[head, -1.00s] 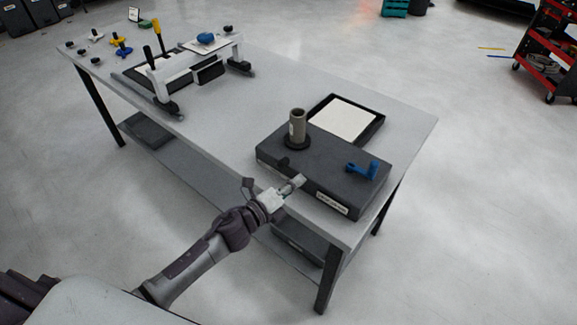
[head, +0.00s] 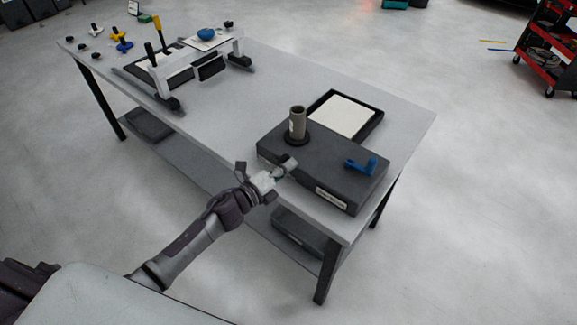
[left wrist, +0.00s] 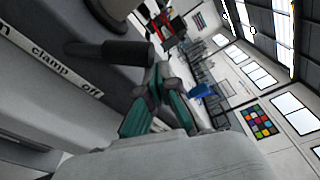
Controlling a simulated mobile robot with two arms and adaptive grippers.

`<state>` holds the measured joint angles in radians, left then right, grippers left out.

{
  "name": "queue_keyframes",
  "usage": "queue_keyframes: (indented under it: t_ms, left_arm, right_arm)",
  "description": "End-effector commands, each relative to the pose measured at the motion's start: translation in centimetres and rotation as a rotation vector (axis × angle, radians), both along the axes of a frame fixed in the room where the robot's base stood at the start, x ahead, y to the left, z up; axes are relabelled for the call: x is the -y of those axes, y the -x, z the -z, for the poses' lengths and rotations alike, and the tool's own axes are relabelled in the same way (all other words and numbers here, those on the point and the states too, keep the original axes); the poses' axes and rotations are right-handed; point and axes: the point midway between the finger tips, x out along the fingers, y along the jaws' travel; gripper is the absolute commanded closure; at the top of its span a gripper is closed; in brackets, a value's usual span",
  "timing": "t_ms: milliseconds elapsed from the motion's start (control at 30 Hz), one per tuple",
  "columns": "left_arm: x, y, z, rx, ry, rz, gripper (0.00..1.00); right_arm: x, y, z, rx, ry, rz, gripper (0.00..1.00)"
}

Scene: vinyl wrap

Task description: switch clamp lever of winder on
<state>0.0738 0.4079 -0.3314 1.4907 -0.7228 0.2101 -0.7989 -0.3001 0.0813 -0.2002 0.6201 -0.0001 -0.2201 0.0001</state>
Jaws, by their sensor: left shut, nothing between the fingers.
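The winder (head: 335,180) is a dark grey box near the right end of the table, with an upright tube (head: 297,124) and a blue crank (head: 361,165) on top. In the left wrist view, its clamp lever (left wrist: 108,50) is a dark stubby cylinder sticking out above a label strip (left wrist: 63,72) reading "clamp" and "off". My left gripper (head: 287,166) is at the winder's near left edge. In the left wrist view its teal-sided fingers (left wrist: 157,88) are shut and empty, close beside the lever's free end. I cannot tell whether they touch. My right gripper is not in view.
A black-edged tray with a white sheet (head: 343,115) lies behind the winder. A white frame (head: 180,70) stands on the table's far left, with small knobs near it. The table's middle (head: 215,115) is clear. A red cart (head: 548,50) stands at far right.

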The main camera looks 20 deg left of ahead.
Motion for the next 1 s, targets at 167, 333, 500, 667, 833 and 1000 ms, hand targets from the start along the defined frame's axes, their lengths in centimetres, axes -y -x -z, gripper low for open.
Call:
queue_keyframes:
  t_ms: [167,333,500,667,833,1000]
  left_arm:
    - [-0.4,-0.2,-0.5,-0.016,0.046,-0.001,1.00]
    - [-1.0,-0.4,-1.1,-0.041,0.116,-0.001,1.00]
    - [-2.2,-0.8,-2.0,-0.087,0.243,-0.002,1.00]
    - [-3.5,-1.3,-2.7,-0.139,0.388,-0.002,1.00]
    - [-5.0,-1.9,-3.2,-0.194,0.538,-0.002,1.00]
    - [-6.6,-2.4,-3.3,-0.250,0.692,-0.002,1.00]
  right_arm:
    - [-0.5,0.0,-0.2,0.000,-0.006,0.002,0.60]
    - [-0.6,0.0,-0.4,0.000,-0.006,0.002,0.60]
    - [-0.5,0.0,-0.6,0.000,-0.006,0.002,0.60]
    - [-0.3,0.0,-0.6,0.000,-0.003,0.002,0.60]
    - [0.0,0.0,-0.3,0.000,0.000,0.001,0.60]
    - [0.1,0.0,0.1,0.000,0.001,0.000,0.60]
